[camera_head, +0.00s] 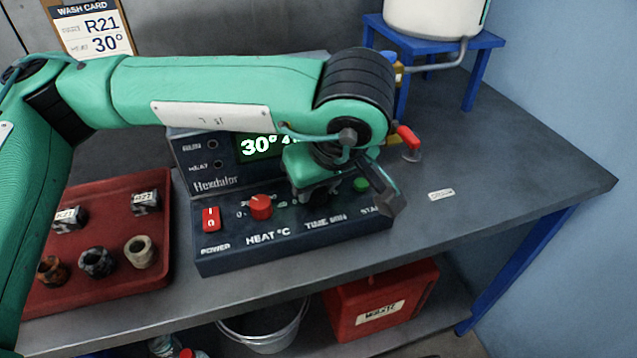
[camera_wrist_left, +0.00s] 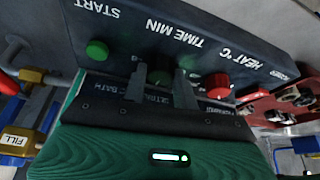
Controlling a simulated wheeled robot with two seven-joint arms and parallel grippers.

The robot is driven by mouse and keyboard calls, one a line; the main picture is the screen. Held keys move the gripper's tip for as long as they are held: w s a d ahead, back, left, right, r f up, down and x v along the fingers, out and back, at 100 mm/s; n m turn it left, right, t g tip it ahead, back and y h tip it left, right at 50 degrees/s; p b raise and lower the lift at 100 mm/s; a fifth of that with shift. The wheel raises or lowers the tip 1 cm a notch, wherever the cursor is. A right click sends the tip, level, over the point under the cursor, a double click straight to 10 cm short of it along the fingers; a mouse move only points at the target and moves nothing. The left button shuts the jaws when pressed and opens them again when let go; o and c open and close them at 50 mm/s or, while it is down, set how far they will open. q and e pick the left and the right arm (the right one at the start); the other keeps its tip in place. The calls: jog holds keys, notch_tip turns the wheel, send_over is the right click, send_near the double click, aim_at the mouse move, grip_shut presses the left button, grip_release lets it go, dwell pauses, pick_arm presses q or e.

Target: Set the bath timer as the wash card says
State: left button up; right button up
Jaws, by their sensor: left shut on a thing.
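The wash card (camera_head: 88,30) at the back left reads R21 and HEAT 30°; my left arm hides its lower part. The bath control box (camera_head: 290,238) stands mid-bench. Its display (camera_head: 258,146) shows 30° and further characters hidden by my arm. The red HEAT knob (camera_head: 260,207) shows left of my left gripper (camera_head: 318,194). In the left wrist view the gripper (camera_wrist_left: 160,88) points at the panel below the TIME MIN label, shut on the time knob, which is mostly hidden between the fingers. The green START button (camera_head: 361,184) is beside it, also in the wrist view (camera_wrist_left: 97,50).
A red tray (camera_head: 150,190) with several small cups and labelled blocks lies at left. A red-handled tap (camera_head: 407,138) and a white tank (camera_head: 430,15) on a blue stand are at back right. The bench's right side is mostly clear. A bucket and red box (camera_head: 380,300) are below.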

pick_arm(q)
jog(key=shift+r, duration=0.1)
jog(key=o, duration=1)
jog(key=v, duration=1.3)
jog(key=shift+s+r+p, duration=0.1)
jog(key=shift+r+p, duration=0.2)
jog(key=shift+r, duration=0.05)
pick_arm(e)
jog(key=shift+w+f, duration=0.35)
jog(key=shift+f, duration=0.3)
